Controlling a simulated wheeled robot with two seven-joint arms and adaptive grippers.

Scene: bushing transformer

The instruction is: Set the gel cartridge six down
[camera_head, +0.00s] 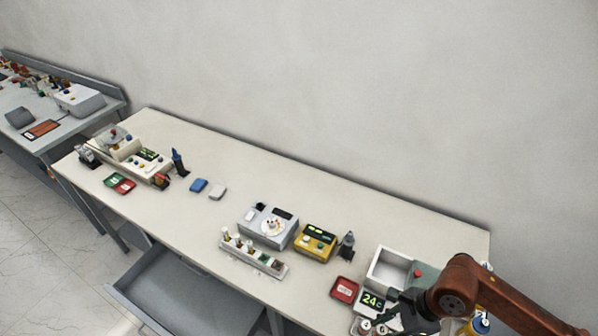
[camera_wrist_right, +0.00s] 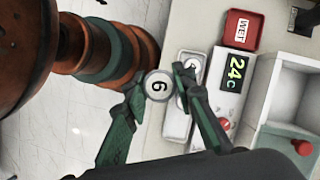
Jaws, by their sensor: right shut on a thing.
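Gel cartridge six (camera_wrist_right: 158,86), with a round white top marked "6", is between the fingers of my right gripper (camera_wrist_right: 159,88) in the right wrist view. The gripper is shut on it. The cartridge's lower part is hidden. Beside it is a pale tray (camera_wrist_right: 177,125) with recesses, partly covered by a finger. In the head view, my right gripper (camera_head: 402,314) is at the lower right, near the front of the bench, and the cartridge is hard to make out there. My left gripper is out of view.
A "24c" display (camera_head: 372,300), a red "WET" tray (camera_head: 344,290) and a white open box (camera_head: 388,268) with a red knob stand close to the gripper. A yellow device (camera_head: 315,242) and a rack of vials (camera_head: 252,257) are further left. The bench's back strip is clear.

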